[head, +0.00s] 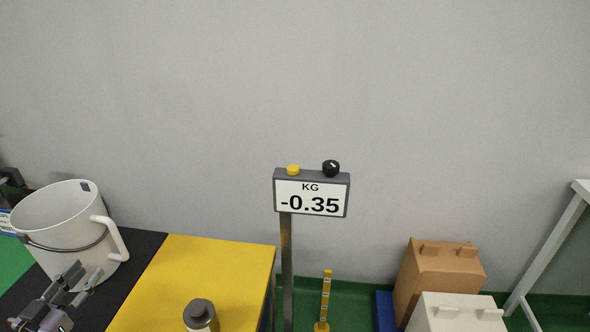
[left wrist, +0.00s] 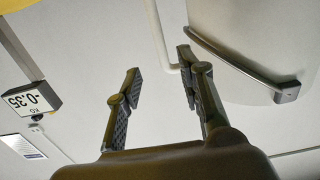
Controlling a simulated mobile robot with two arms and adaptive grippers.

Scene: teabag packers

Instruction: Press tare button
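The scale display (head: 312,195) stands on a thin metal post and reads "KG -0.35". A yellow button (head: 293,169) sits on its top left and a black knob (head: 331,168) on its top right; neither has a readable label. The display also shows upside down at the left of the left wrist view (left wrist: 34,97). My left gripper (head: 86,272) is at the lower left of the head view, in front of the white jug, well away from the display. In the left wrist view its fingers (left wrist: 160,62) are apart with nothing gripped. My right gripper is not in view.
The white jug (head: 60,222) with a side handle stands on a black mat beside the yellow table top (head: 215,262). A grey-capped container (head: 200,313) is at the front. A brown box (head: 438,275) and a white box (head: 455,315) are at the lower right.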

